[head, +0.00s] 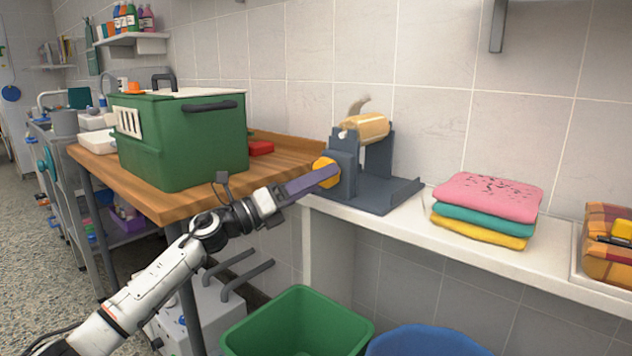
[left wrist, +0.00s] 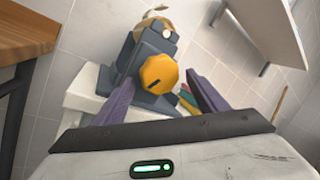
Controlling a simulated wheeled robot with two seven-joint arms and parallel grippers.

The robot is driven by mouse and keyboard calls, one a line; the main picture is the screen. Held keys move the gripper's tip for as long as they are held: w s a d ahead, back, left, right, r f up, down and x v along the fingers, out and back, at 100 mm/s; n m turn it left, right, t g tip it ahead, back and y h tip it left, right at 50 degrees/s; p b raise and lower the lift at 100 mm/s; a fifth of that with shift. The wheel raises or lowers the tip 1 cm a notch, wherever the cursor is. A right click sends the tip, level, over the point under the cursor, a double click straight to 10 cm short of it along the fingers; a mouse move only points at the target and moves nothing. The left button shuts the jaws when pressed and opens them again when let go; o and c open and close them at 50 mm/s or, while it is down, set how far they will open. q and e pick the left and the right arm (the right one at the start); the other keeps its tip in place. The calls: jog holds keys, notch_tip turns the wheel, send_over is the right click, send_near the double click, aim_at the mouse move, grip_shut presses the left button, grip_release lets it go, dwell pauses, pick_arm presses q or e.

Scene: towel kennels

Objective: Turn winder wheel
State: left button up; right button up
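The winder (head: 372,178) is a dark grey stand on the white shelf, with a tan roll (head: 366,128) on its top. Its wheel, a yellow-orange knob (head: 326,172), faces left in the head view. In the left wrist view the knob (left wrist: 159,73) shows a dark slot. My left gripper (head: 322,176) has purple fingers. In the left wrist view its fingers (left wrist: 160,82) are spread wide, one on each side of the knob in the picture. I cannot tell whether they touch it. My right gripper is in neither view.
Folded pink, teal and yellow towels (head: 486,208) lie on the shelf (head: 410,235) right of the winder. A green crate (head: 182,138) stands on the wooden table (head: 200,205) at left. A green bin (head: 297,325) and a blue bin (head: 425,342) stand below the shelf.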

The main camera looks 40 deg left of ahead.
pick_arm(q)
jog(key=v, duration=1)
jog(key=shift+s, duration=0.1)
dwell(0.6)
